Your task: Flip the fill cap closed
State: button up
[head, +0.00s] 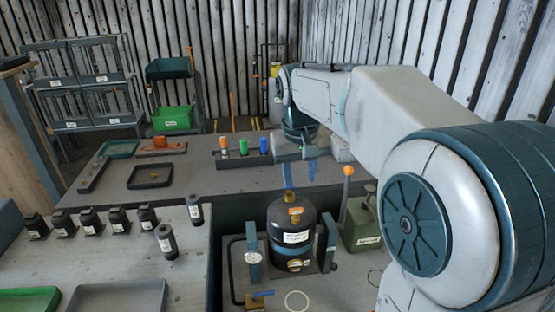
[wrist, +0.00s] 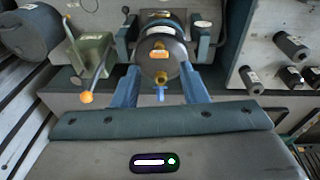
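The dark round tank (head: 291,232) stands upright between two teal brackets. Brass fittings (head: 291,197) and an orange labelled piece (head: 295,211) are on its top.
A lever with an orange ball (head: 348,171) on a green box (head: 362,232) stands right of the tank. A blue-handled valve (head: 258,295) is low in front. Colored bottles (head: 243,147) stand behind.

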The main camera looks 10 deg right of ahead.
jog(key=w+d+g+p, duration=0.2)
jog(key=w, duration=1.7)
jog(key=shift+m+y, duration=0.3)
jog(key=shift+y, duration=0.1)
jog(key=f, duration=1.3)
jog(key=shift+s+a+f+p, duration=0.1)
jog(key=shift+s+a+p, duration=0.15)
jog(key=shift+p, duration=0.15)
grip_shut()
